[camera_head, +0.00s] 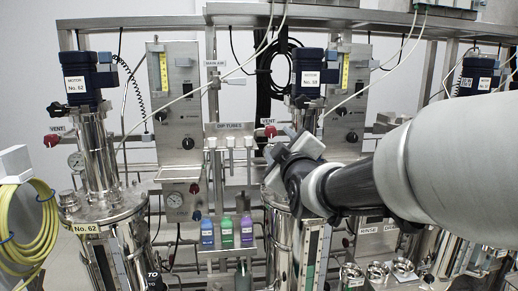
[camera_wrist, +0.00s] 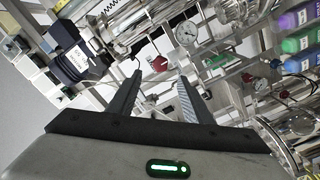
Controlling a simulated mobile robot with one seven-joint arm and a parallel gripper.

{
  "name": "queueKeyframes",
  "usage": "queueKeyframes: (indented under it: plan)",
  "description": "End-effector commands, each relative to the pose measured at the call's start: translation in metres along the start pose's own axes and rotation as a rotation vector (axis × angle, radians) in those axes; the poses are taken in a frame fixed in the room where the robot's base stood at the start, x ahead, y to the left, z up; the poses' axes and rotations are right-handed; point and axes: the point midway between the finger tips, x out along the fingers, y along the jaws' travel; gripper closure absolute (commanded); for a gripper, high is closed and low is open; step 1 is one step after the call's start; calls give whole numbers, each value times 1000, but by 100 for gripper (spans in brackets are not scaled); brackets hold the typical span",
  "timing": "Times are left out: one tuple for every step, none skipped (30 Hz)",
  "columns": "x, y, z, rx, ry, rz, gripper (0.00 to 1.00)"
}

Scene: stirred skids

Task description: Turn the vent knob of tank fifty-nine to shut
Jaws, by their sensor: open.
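The vent knob of tank 59 is a small red knob (camera_head: 270,131) under a VENT label, left of the motor marked No. 59 (camera_head: 311,77). In the wrist view the red knob (camera_wrist: 160,63) shows beyond the gap between my fingertips. My gripper (camera_head: 279,151) is just below and right of the knob in the head view. In the wrist view my gripper (camera_wrist: 160,76) has its two fingers spread with nothing between them. They appear apart from the knob. The knob's pointer and any shut mark are too small to read. Tank 59's body (camera_head: 281,235) is partly hidden by my arm.
Tank 62's similar red vent knob (camera_head: 51,140) is at far left. A pressure gauge (camera_wrist: 187,34) and steel column (camera_wrist: 145,20) are close to the knob. The dip-tube rack with purple, green and blue bottles (camera_head: 226,230) stands left of tank 59.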

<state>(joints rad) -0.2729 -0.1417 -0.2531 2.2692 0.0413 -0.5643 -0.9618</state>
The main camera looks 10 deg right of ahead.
Motion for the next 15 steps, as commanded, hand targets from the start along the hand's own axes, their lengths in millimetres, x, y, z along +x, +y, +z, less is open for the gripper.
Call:
queueKeyframes:
  plan:
    - [-13, 3, -1, 4, 0, 2, 54]
    - [-19, 3, -1, 3, 1, 3, 54]
    - [-26, 2, -1, 2, 1, 2, 54]
    - [-31, 2, -1, 1, 1, 2, 54]
    - [-36, 2, -1, 2, 1, 3, 54]
    - [-41, 2, 0, 2, 0, 2, 54]
    - [-45, 2, -1, 2, 0, 2, 54]
    - [-48, 2, -1, 2, 1, 2, 54]
    - [-51, 1, 0, 2, 0, 1, 54]
    - [-53, 1, 0, 1, 0, 1, 54]
    - [-55, 1, 0, 1, 0, 1, 54]
    - [-56, 1, 0, 1, 0, 1, 54]
    - [-57, 1, 0, 1, 0, 1, 54]
    - [-57, 1, 0, 1, 0, 1, 54]
    - [-58, 0, 0, 0, 0, 1, 54]
